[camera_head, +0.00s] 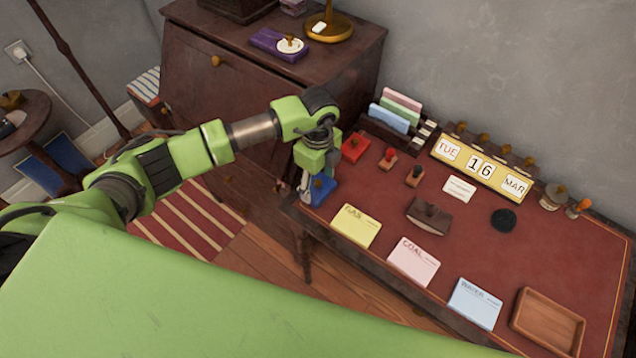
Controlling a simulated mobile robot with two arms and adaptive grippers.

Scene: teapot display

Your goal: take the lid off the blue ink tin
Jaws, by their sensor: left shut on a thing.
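The blue ink tin (322,187) sits near the left edge of the red-topped desk (465,235). My left gripper (311,186) reaches down over it from above, at its left side. The gripper is shut on a part of the blue tin; its fingers are small here, and I cannot tell whether they hold the lid alone. The wrist hides the back of the tin. My right gripper is not in view.
A red ink tin (356,147) and two stamps (388,158) stand close to the right. Yellow (356,226), pink (413,261) and blue (474,303) cards lie along the front. An empty wooden tray (547,321) is at front right. A calendar (481,168) stands behind.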

